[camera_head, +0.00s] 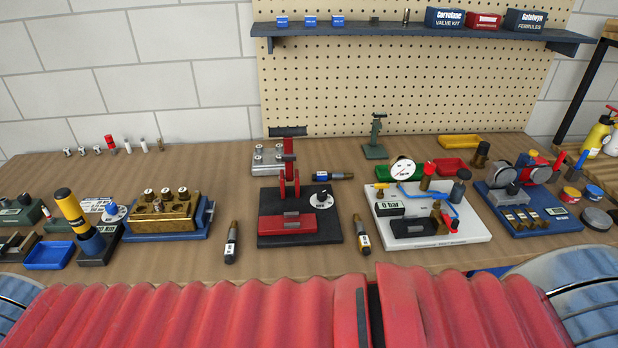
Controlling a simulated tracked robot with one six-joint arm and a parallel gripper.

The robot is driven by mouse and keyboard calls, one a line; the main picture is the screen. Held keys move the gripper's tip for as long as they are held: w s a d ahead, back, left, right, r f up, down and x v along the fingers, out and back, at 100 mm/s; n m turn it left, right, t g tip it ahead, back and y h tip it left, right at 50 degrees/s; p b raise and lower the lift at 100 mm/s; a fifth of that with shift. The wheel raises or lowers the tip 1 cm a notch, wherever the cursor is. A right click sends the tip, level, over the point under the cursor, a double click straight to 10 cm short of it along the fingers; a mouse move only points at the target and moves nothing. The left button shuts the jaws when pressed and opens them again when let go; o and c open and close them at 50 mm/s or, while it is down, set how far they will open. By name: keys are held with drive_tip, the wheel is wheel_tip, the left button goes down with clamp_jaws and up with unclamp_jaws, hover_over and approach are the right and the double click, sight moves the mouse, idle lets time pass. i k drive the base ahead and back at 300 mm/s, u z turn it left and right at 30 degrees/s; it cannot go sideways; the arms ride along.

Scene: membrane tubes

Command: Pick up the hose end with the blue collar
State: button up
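A short hose end with a blue collar (320,177) lies on its side on the bench, behind the black base with the red press. It lies roughly left to right, with the blue band towards its left and a brass-coloured end at its right. A second hose end with a yellow-orange collar (361,233) lies between the black base and the white board. A third, dark hose end with a pale label (231,242) lies left of the black base. My gripper is not in view.
The red press on a black base (300,226) stands in front of the blue-collared hose end. A white gauge board (430,215) is to its right, and a green stand (375,137) behind it. A brass block (162,218) stands left. Bare bench (215,170) shows at back left.

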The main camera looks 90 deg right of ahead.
sight(333, 176)
drive_tip(key=u, duration=0.35)
drive_tip(key=k, duration=2.45)
drive_tip(key=z, duration=1.35)
drive_tip(key=i, duration=0.15)
drive_tip(key=u, duration=0.35)
